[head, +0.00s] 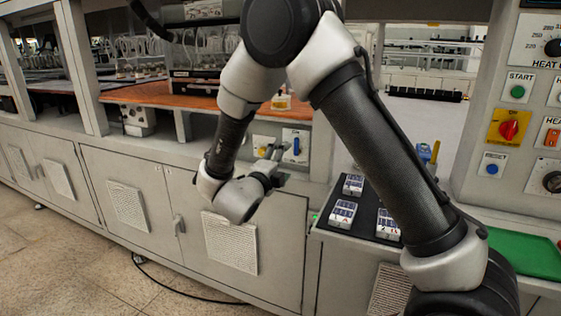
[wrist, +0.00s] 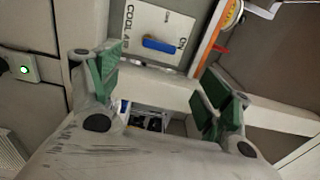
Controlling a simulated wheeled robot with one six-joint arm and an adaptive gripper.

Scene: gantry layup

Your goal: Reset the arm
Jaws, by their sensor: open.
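My arm is bent in the middle of the head view, with its upper link crossing toward the lower right. My gripper (head: 274,166) is in front of the grey machine cabinet, close to a white panel with a blue switch (head: 296,146). In the wrist view my gripper (wrist: 160,100) has its two green-padded fingers wide apart with nothing between them. The same blue switch (wrist: 162,46) shows beyond the fingers on a panel marked COOL. The gripper appears apart from the panel.
A dark tray (head: 365,222) with several small labelled blocks sits on the ledge to the right of the gripper. A green surface (head: 535,255) lies at the far right. A control panel with a red knob (head: 509,130) stands at the right. The floor (head: 60,255) at left is clear except a cable.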

